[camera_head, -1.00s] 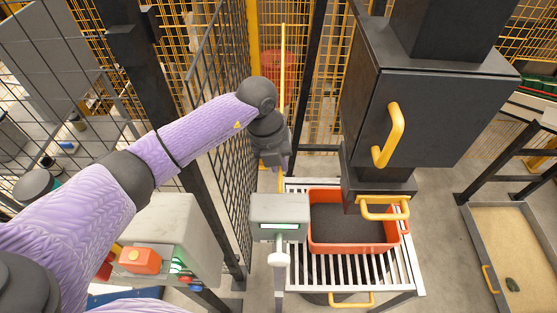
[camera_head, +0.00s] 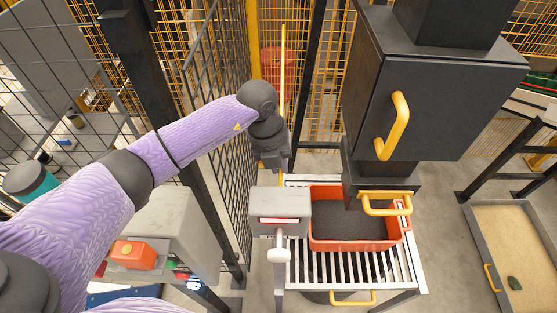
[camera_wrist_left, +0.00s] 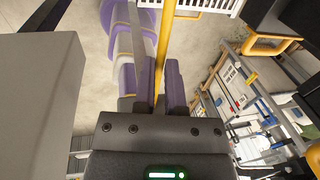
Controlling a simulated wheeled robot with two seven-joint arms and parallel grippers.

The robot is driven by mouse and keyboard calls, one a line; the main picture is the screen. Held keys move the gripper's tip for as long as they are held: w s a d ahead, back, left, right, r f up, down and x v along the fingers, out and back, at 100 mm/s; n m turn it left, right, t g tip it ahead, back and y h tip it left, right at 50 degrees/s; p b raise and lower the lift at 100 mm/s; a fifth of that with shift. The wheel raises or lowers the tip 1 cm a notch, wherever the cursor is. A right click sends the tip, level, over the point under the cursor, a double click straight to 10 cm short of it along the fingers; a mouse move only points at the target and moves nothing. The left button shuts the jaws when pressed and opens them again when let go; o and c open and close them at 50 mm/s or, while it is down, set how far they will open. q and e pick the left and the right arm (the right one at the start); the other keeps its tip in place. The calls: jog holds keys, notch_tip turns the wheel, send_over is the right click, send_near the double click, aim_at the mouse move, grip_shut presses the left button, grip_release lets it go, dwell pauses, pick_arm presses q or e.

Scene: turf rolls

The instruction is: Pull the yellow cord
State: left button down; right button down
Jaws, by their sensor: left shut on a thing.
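The yellow cord (camera_head: 282,70) hangs straight down from the top of the head view, in front of the yellow mesh fence. My left gripper (camera_head: 277,166) is at its lower part, pointing down, and hides some of the cord. In the left wrist view the cord (camera_wrist_left: 166,40) runs between the two fingers of my left gripper (camera_wrist_left: 158,82), which is shut on it. A short yellow stretch shows below the gripper in the head view. My right gripper is not in view.
An orange tray (camera_head: 324,246) of dark material sits on a slatted stand beneath a black machine (camera_head: 430,110) with yellow handles.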

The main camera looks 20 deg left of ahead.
pick_arm(q)
jog(key=c, duration=0.7)
grip_release()
jog(key=shift+r, duration=0.1)
jog(key=r, duration=0.3)
jog(key=a+r, duration=0.1)
jog(key=r, duration=0.2)
jog(key=a+r, duration=0.1)
jog(key=r, duration=0.2)
jog(key=shift+s+r, duration=0.25)
jog(key=shift+r, duration=0.05)
